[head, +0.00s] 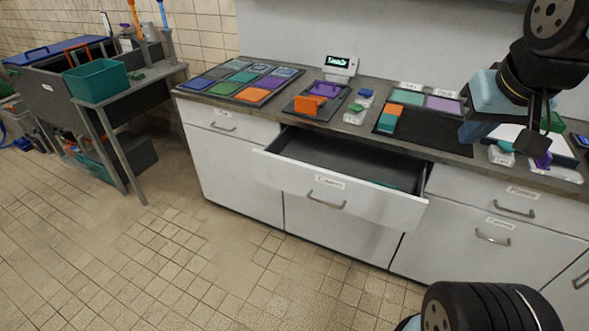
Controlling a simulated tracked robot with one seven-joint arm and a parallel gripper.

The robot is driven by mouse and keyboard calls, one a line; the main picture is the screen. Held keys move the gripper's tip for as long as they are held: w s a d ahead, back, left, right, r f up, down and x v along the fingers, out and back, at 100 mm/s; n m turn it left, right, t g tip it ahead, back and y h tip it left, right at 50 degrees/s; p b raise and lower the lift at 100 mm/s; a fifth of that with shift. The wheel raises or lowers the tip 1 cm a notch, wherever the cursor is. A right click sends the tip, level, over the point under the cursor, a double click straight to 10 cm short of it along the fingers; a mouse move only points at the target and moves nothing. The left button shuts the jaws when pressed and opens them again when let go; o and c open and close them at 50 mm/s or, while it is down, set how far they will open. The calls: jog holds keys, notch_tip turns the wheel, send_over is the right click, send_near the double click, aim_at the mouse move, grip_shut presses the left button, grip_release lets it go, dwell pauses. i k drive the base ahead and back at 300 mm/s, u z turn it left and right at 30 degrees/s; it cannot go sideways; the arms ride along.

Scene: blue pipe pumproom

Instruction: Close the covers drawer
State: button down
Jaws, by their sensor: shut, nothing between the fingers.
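The open drawer (340,195) is white with a dark inside. It sticks out well from the middle of the counter front. Its front has a small label (326,182), too small to read surely, and a grey bar handle (326,201). A teal piece (388,184) shows inside at the right end. My gripper (530,146) is at the right, over the counter top in the picture, up and to the right of the drawer and apart from its handle. Its dark fingers look shut and empty. My arm hides part of the counter behind it.
The counter (355,130) holds coloured trays, an orange block (325,89) and a small display (340,65). Shut drawers (515,207) are to the right. A grey workbench (130,90) with a teal bin (97,80) stands left. The tiled floor before the drawer is clear.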

aim_at(344, 163)
jog(key=i, duration=0.85)
jog(key=u, duration=0.05)
